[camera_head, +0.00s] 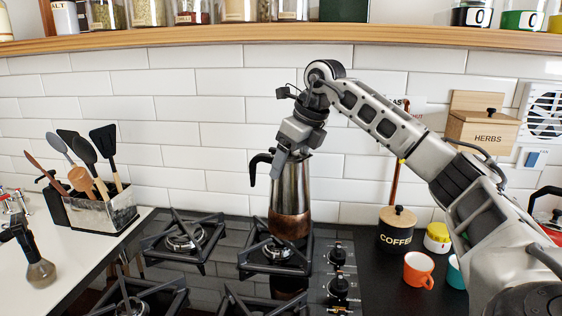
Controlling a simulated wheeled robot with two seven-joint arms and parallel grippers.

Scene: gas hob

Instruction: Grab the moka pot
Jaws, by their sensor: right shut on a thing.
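My right gripper (290,152) reaches in from the right and above and is shut on the pot's top. The fingertips and the pot's lid partly hide each other. I cannot tell whether the pot's base touches the grate (262,268) or hangs just above it.
A utensil holder (100,212) stands on the left counter. A coffee canister (397,229), a yellow-lidded jar (437,237) and an orange mug (418,269) stand right of the hob, near my right arm. Control knobs (338,288) line the hob's right side. A shelf (230,41) runs above.

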